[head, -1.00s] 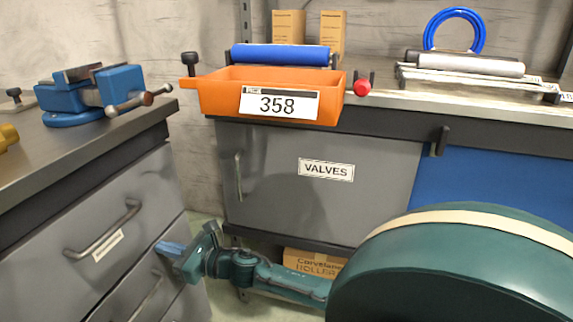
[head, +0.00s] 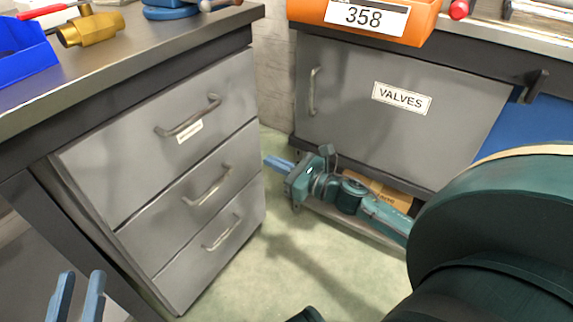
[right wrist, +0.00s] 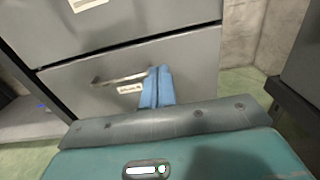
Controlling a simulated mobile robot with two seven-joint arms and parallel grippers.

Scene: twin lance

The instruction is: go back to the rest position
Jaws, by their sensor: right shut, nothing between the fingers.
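My right gripper (head: 278,163) is low in the middle of the head view, in front of the grey cabinets. Its blue fingers are together and empty. In the right wrist view the closed fingers (right wrist: 157,88) show in front of a grey drawer (right wrist: 130,75) and its handle; I cannot tell how near they are. My left gripper (head: 80,288) shows at the bottom left of the head view. Its two blue fingers stand apart with nothing between them. Most of the left arm is out of view.
A drawer cabinet (head: 165,130) stands left, with a blue bin (head: 22,55) and a brass fitting (head: 92,28) on top. The valves cabinet (head: 385,130) stands behind my right arm, under an orange bin (head: 375,25). Open floor (head: 300,255) lies between.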

